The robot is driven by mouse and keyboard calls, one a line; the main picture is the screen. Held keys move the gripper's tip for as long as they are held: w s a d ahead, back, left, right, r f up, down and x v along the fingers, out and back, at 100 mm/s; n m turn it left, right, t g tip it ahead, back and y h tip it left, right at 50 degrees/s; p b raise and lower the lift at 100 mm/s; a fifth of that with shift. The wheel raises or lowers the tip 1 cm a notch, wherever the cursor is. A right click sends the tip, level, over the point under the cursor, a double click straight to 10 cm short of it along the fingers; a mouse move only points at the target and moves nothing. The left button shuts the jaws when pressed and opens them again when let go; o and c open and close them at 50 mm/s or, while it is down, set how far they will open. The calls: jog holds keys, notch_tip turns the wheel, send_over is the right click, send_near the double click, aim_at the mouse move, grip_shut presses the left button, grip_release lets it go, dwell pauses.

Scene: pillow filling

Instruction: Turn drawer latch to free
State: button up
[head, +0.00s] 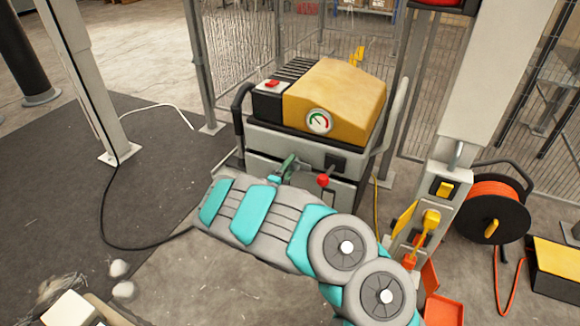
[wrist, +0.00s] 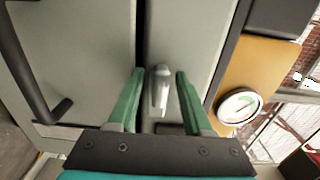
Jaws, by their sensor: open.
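A small silver latch (wrist: 158,90) stands out from the dark gap between two grey panels of the machine's front. My gripper (wrist: 160,80) has green fingers, one on each side of the latch. The fingers are open, with a visible space on each side of the latch. In the head view my gripper (head: 287,168) is at the grey front of the machine, below the yellow cover, and the latch is hidden there. A grey drawer panel (wrist: 80,50) with a black handle (wrist: 45,105) fills the left of the wrist view.
The machine has a yellow cover (head: 335,95), a round gauge (head: 319,121) and a red knob (head: 323,181) right of my gripper. A grey post with yellow switches (head: 431,220) and an orange cable reel (head: 490,205) stand right. A black hose (head: 104,215) lies on the left floor.

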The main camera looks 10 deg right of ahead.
jog(key=v, duration=0.7)
jog(key=shift+s+a, duration=0.25)
jog(key=s+d+r+m+g+h+p, duration=0.1)
jog(key=s+d+r+m+g+h, duration=0.25)
jog(key=d+r+m, duration=0.4)
jog(key=s+d+r+m+g+h+p, duration=0.1)
jog(key=s+d+r+m+g+h, duration=0.25)
jog(key=d+r+m, duration=0.35)
jog(key=s+d+r+m+g+y, duration=0.1)
jog(key=s+d+r+m+g, duration=0.35)
jog(key=s+m, duration=0.2)
jog(key=s+d+r+m+g+y, duration=0.1)
jog(key=s+d+r+m+g, duration=0.2)
jog(key=s+d+m, duration=0.35)
jog(key=s+a+m+g+y+p, duration=0.15)
jog(key=s+m+y, duration=0.35)
jog(key=s, duration=0.5)
jog(key=s+a+m+g+y, duration=0.2)
jog(key=s+a+m, duration=0.1)
jog(key=s+m, duration=0.5)
jog(key=s+a+m+t+y+p, duration=0.1)
jog(key=s+a+m+y, duration=0.5)
jog(key=s+a, duration=0.5)
jog(key=a+y, duration=0.2)
jog(key=a, duration=0.3)
jog(key=shift+f+t+y, duration=0.2)
jog(key=shift+t+y, duration=0.1)
